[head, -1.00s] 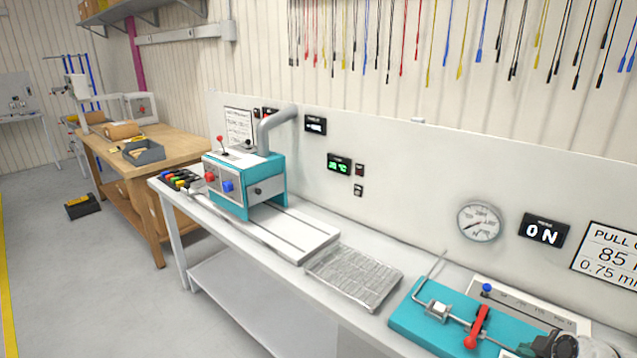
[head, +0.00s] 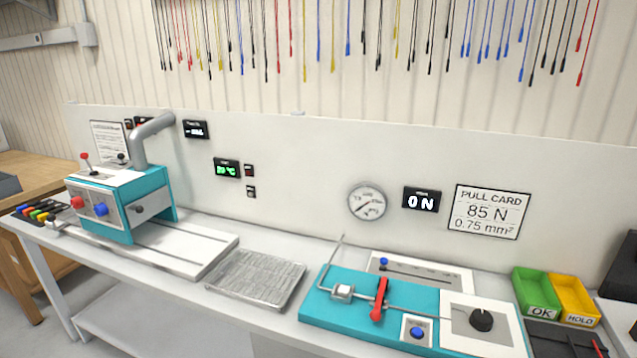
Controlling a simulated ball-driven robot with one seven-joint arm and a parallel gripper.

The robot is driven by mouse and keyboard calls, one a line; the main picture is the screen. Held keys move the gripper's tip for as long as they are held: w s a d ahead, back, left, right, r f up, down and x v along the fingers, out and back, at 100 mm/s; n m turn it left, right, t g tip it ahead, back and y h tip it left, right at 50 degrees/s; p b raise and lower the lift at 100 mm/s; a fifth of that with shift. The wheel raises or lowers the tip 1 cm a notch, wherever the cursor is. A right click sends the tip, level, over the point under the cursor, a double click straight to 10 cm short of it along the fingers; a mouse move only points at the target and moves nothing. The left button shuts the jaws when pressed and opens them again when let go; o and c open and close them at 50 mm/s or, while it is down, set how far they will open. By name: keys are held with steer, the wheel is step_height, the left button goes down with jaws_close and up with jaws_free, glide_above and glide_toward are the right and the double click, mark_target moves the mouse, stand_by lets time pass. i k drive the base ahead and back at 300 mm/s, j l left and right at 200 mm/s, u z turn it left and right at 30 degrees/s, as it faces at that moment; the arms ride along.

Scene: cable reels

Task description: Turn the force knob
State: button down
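A black round knob (head: 482,319) sits on the white plate at the right end of the teal bench device (head: 335,310). No label that I can read marks it as the force knob. The device also carries a red lever (head: 379,299), a small metal clamp block (head: 343,292) and a blue button (head: 417,333). Behind it, a force display (head: 421,200) reads 0 N next to a round dial gauge (head: 368,202). The pull card (head: 490,212) says 85 N, 0.75 mm². My gripper is not in view.
A teal and white machine (head: 120,200) stands at the left of the bench. A grey ribbed mat (head: 255,278) lies between the two devices. A green OK bin (head: 536,293) and a yellow HOLD bin (head: 577,300) stand to the right. Cables hang on the wall above.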

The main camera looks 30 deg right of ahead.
mark_target(480, 320)
steer(key=z, duration=1.2)
